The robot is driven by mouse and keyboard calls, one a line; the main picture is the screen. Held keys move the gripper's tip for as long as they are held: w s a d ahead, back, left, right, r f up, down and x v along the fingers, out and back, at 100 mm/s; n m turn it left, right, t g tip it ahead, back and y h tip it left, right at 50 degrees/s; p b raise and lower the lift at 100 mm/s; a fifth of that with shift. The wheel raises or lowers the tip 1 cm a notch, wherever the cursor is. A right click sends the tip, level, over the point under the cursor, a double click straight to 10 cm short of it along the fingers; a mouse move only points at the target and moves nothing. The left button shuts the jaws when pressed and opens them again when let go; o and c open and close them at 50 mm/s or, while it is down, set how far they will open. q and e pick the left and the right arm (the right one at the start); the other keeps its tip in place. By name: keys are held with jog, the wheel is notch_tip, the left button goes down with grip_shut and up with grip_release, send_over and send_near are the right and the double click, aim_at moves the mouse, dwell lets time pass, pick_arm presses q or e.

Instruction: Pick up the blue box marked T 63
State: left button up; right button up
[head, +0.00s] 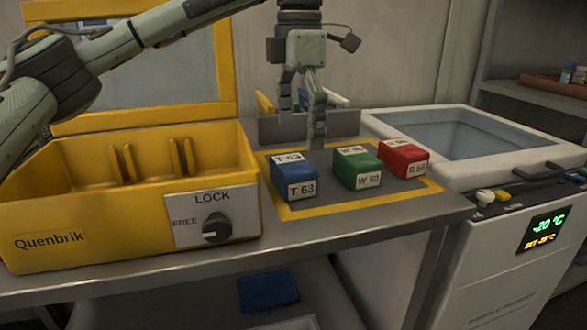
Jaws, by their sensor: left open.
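The blue box (297,193) marked T 63 sits on the dark mat (300,211) with a yellow border, at its left side. It carries white labels on its top and front. My left gripper (312,140) hangs from above with its fingers pointing down. In the picture its fingertips are just above and behind the blue box, towards its right side. The gripper is open and nothing shows between its fingers. Whether a fingertip touches the box I cannot tell. My right gripper is not in view.
A green box (357,181) marked W 50 and a red box (402,170) stand to the right on the mat. The yellow open case (75,185) with a LOCK knob (215,229) is left. A grey bin (345,122) stands behind; a freezer (468,186) is right. Another blue item (268,290) lies below.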

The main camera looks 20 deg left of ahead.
aim_at(292, 163)
pick_arm(q)
jog(key=f, duration=0.3)
jog(key=a+f, duration=0.1)
jog(key=f, duration=0.1)
jog(key=shift+s+f, duration=0.2)
jog(key=shift+f, duration=0.6)
jog(key=shift+r, duration=0.1)
jog(key=c, duration=1.3)
